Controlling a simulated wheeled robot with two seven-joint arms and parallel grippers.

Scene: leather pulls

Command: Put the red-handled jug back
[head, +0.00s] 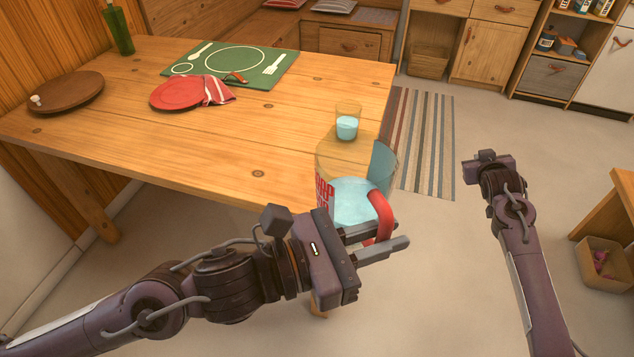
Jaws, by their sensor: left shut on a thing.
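The jug (345,165) is clear, with red lettering on its side, pale blue liquid inside and a red handle. My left gripper (385,240) is shut on the red handle, its fingers on either side of it. The jug is at the near right corner of the wooden table (230,130) and overlaps the edge in the head view. I cannot tell whether it touches the tabletop. My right gripper (487,157) is off to the right over the floor, away from the jug. Its fingers are hidden, so its opening cannot be told.
A small glass (347,122) of blue liquid stands just behind the jug. A red plate (177,94), striped cloth (217,91), green placemat (272,67), wooden board (66,93) and green bottle (118,28) are farther back. The table's front middle is clear.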

